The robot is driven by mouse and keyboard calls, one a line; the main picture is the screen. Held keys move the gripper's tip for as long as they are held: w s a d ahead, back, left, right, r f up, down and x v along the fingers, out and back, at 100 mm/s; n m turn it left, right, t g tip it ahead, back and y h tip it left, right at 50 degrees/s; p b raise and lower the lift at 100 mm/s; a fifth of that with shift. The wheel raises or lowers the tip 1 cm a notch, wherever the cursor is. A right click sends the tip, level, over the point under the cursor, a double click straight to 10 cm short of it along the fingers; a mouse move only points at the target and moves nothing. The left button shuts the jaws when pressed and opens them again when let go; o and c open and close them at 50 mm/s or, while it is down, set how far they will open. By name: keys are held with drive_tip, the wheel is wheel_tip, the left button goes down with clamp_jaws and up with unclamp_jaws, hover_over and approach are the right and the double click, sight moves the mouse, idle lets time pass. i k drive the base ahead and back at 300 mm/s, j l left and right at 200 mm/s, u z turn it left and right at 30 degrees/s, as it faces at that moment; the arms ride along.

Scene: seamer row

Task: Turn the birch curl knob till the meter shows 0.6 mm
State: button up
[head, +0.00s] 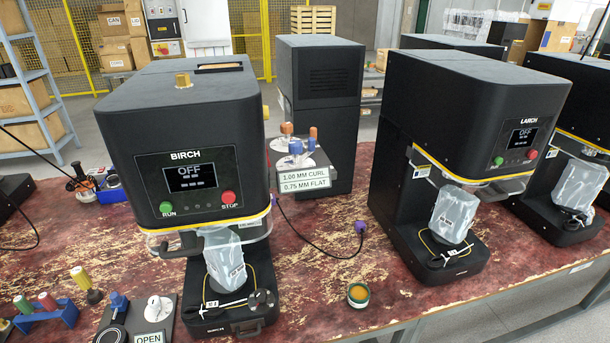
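The birch seamer (187,140) is a large black machine on the left, with BIRCH written on its front. Its screen (190,177) reads OFF with dashes below and shows no mm figure. A green RUN button (166,208) and a red STOP button (229,197) flank the screen's lower edge. A brass knob (183,80) stands on the machine's top; no label on it shows, so I cannot tell whether it is the curl knob. A bagged item (224,262) stands on the machine's base. My gripper is not in view.
The larch seamer (470,120) stands to the right, also reading OFF. A stand labelled 1.00 MM CURL and 0.75 MM FLAT (304,180) sits between them.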

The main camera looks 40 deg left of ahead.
sight(295, 146)
drive_tip(key=u, duration=0.4)
drive_tip(key=i+l+u, duration=0.15)
drive_tip(key=u, duration=0.2)
drive_tip(key=i+l+u, duration=0.1)
drive_tip(key=l+u, duration=0.25)
drive_tip(key=i+l+u, duration=0.1)
drive_tip(key=l+u, duration=0.25)
drive_tip(key=j, duration=0.1)
